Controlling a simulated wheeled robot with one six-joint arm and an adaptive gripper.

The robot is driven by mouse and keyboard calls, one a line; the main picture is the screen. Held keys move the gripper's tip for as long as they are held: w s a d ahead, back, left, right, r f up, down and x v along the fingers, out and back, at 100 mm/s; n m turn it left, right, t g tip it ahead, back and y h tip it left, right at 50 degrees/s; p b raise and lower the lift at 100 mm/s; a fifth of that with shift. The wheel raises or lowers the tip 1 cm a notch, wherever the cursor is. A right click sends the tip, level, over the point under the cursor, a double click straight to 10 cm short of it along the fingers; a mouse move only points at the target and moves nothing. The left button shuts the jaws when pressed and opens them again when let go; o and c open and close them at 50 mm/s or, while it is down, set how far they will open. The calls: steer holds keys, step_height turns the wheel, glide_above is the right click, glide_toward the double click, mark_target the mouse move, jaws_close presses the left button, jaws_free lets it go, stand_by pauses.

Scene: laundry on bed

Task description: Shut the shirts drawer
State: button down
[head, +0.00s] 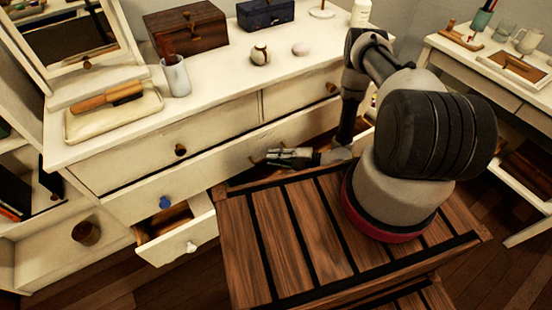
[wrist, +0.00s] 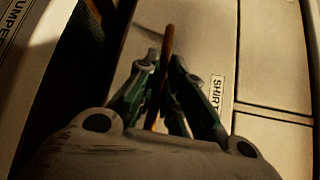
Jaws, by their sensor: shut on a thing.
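The shirts drawer (wrist: 198,35) carries a "SHIRT" label in the wrist view, turned sideways. In the head view it appears to be the wide cream drawer (head: 135,203) with a blue knob (head: 166,203). I see no clear gap above its front. My gripper (head: 265,158) is in front of the dresser. In the wrist view, my gripper (wrist: 162,75) is shut on a thin brown rod-like thing (wrist: 168,45), which lies over the drawer front. I cannot tell whether it is fixed to the drawer.
A lower drawer (head: 190,247) with a white knob stands open at left. A "JUMPER" label (wrist: 22,22) shows in the wrist view. The dresser top (head: 225,75) holds boxes, a cup and a brush. A side table (head: 500,75) stands at right.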

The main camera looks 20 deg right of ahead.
steer(key=shift+w+a, duration=0.15)
steer(key=shift+w, duration=0.55)
steer(key=shift+w+a, duration=0.1)
steer(key=shift+w, duration=0.55)
steer(key=c, duration=1.5)
jaws_free()
steer(key=shift+a, duration=0.1)
steer(key=v, duration=1.2)
